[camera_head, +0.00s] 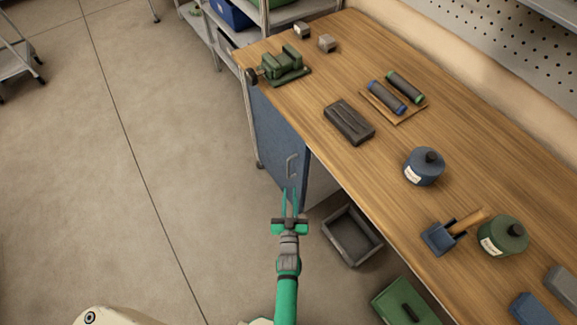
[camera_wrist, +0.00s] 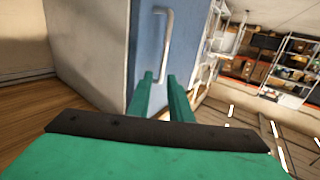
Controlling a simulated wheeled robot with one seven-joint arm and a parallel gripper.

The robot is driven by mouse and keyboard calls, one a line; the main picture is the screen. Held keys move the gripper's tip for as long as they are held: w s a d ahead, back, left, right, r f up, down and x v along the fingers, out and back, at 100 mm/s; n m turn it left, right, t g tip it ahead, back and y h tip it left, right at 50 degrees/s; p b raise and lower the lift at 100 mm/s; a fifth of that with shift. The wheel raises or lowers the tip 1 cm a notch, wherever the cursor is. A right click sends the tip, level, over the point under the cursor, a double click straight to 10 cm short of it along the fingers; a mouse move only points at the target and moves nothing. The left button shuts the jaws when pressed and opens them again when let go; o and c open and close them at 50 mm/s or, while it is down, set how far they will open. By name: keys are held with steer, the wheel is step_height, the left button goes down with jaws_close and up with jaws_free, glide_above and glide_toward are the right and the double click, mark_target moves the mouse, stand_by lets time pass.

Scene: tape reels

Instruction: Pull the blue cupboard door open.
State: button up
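The blue cupboard door (camera_head: 275,135) is on the cupboard under the far end of the wooden workbench and looks shut. Its grey bar handle (camera_head: 291,166) is near the door's right edge. In the wrist view the door (camera_wrist: 184,68) fills the upper middle, with the handle (camera_wrist: 163,45) upright on it. My green gripper (camera_head: 290,202) is in front of the door, just below the handle in the head view. In the wrist view its two fingers (camera_wrist: 162,95) are apart with nothing between them, and the handle lies beyond their tips.
The workbench (camera_head: 380,160) runs to the right, carrying a green vice (camera_head: 284,68), a dark case (camera_head: 349,122) and jars. A grey bin (camera_head: 352,236) and a green box (camera_head: 405,303) stand on the floor right of my arm.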

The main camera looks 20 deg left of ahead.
mark_target(289, 167)
steer(key=x, duration=0.8)
steer(key=a+x, duration=0.1)
steer(key=x, duration=0.3)
steer(key=shift+w, duration=0.25)
jaws_close()
